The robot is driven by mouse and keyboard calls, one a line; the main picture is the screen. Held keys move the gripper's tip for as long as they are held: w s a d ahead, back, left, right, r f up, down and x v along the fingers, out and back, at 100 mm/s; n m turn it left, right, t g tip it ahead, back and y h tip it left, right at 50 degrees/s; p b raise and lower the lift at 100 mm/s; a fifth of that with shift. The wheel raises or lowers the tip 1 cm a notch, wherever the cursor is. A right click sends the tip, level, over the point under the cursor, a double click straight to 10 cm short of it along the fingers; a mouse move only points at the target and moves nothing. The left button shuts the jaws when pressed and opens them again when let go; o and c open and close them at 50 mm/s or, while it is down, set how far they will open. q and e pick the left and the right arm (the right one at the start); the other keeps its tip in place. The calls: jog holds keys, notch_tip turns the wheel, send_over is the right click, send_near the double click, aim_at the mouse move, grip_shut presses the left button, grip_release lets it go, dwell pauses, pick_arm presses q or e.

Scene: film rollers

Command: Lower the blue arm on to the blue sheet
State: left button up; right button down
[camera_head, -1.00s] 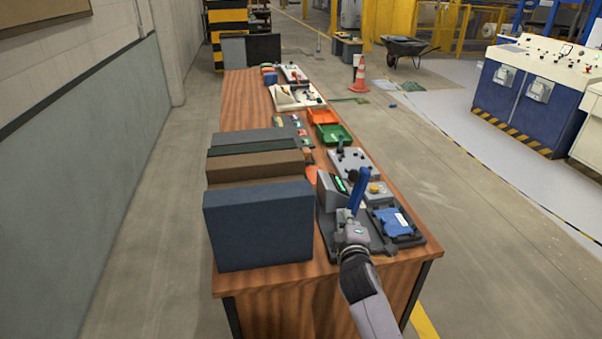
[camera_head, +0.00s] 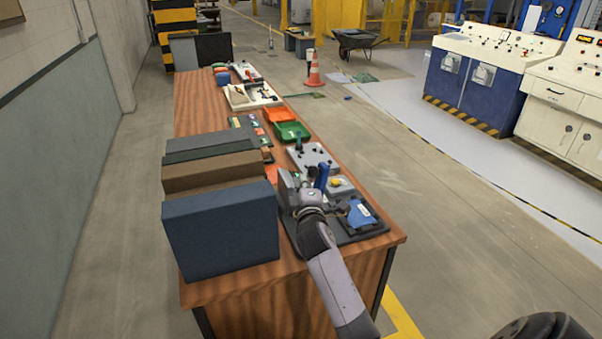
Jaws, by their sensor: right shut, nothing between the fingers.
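The blue arm (camera_head: 321,176) stands up from a dark device at the near right end of the bench, and its lower part is hidden behind my right gripper. The blue sheet (camera_head: 361,213), with a white label, lies on the same device, to the right of the blue arm. My right gripper (camera_head: 311,190) is shut and empty, in front of and just left of the blue arm. I cannot tell whether it touches the arm. My left gripper is not in view.
A dark blue block (camera_head: 222,232) and brown and grey blocks stand left of the device. A grey panel with a yellow button (camera_head: 338,182) is just behind. Green (camera_head: 291,131) and orange trays lie farther along.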

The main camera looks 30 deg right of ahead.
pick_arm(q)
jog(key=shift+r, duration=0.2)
pick_arm(e)
jog(key=shift+x, duration=1.95)
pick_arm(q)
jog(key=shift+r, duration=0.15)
pick_arm(e)
jog(key=shift+d+r, duration=0.1)
jog(key=shift+d, duration=0.05)
